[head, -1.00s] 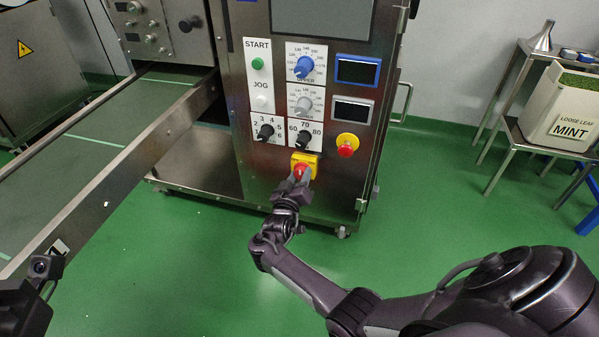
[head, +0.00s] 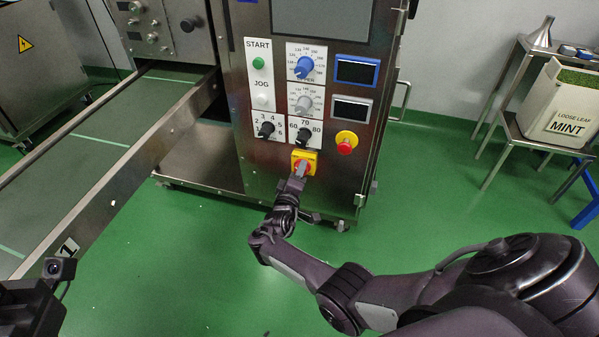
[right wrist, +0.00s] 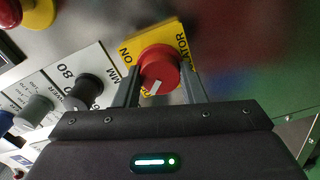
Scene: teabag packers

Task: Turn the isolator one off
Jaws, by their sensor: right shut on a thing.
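The isolator is a red rotary knob (right wrist: 162,68) on a yellow plate (right wrist: 183,40) with "ON" and "ISOLATOR" lettering partly visible. In the head view the isolator (head: 309,158) sits low on the steel machine's front panel, below the black dials. My right gripper (head: 300,171) is at the isolator and partly covers it. In the right wrist view, its two grey fingers stand on either side of the red knob, shut on it. A white mark shows on the knob; its exact setting is hard to read. Of my left arm only a dark wrist part shows at lower left; its fingers are not visible.
A red emergency button (head: 346,142) on a yellow base is just right of and above the isolator. Black dials (head: 304,137) sit directly above. A conveyor rail (head: 130,170) runs along the left. A side table (head: 520,127) with a mint box (head: 566,105) stands right.

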